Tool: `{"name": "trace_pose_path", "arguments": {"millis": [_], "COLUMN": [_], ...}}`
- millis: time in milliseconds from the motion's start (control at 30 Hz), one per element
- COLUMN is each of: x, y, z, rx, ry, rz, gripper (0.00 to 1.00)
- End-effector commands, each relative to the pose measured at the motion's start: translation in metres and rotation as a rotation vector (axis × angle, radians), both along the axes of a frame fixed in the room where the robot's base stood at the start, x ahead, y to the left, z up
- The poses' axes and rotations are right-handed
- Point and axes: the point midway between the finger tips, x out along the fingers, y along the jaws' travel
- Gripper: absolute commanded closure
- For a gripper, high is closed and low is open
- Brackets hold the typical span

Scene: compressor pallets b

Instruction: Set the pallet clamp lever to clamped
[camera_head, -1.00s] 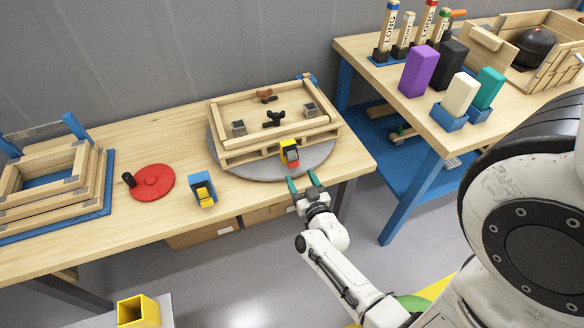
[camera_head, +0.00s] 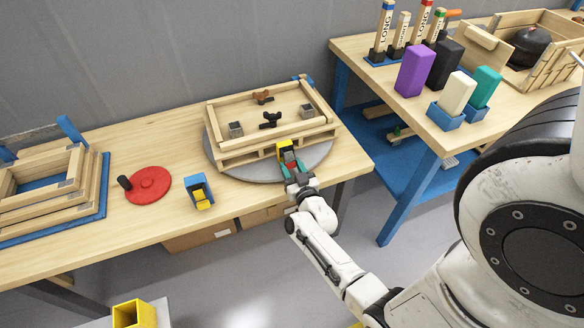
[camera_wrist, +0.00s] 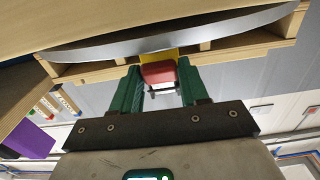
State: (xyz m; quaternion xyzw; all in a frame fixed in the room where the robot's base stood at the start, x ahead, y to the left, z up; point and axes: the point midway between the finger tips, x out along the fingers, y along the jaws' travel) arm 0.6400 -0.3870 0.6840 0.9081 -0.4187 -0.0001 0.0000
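The pallet clamp lever, with a red handle and yellow part (camera_head: 284,145), is at the front edge of the wooden pallet (camera_head: 246,156). My gripper (camera_head: 290,167) reaches it from the front, with green fingers around the lever. In the wrist view, the red handle (camera_wrist: 158,72) lies between the fingertips of my gripper (camera_wrist: 159,80). The fingers stand apart, close to the handle's sides; I cannot tell whether they touch it. The lever's lower part is partly hidden by my gripper.
The pallet sits on a grey round turntable (camera_head: 222,167) on the wooden table. A blue and yellow block (camera_head: 199,191) and a red disc with a black knob (camera_head: 150,185) lie to the left. A second table with coloured blocks (camera_head: 414,70) stands at the right.

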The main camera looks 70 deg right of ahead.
Motion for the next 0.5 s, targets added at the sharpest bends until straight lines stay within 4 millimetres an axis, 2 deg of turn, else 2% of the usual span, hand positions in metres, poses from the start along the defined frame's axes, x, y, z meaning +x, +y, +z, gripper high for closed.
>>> {"name": "trace_pose_path", "arguments": {"millis": [67,333,500], "x": [-0.0001,-0.0001,0.0004], "y": [0.0001,0.0001,-0.0003], "z": [0.0,0.0001,-0.0033], "rx": [0.0,0.0,-0.008], "ry": [0.0,0.0,-0.007], "rz": [0.0,0.0,0.0], "gripper": [0.64,0.9,0.9]}}
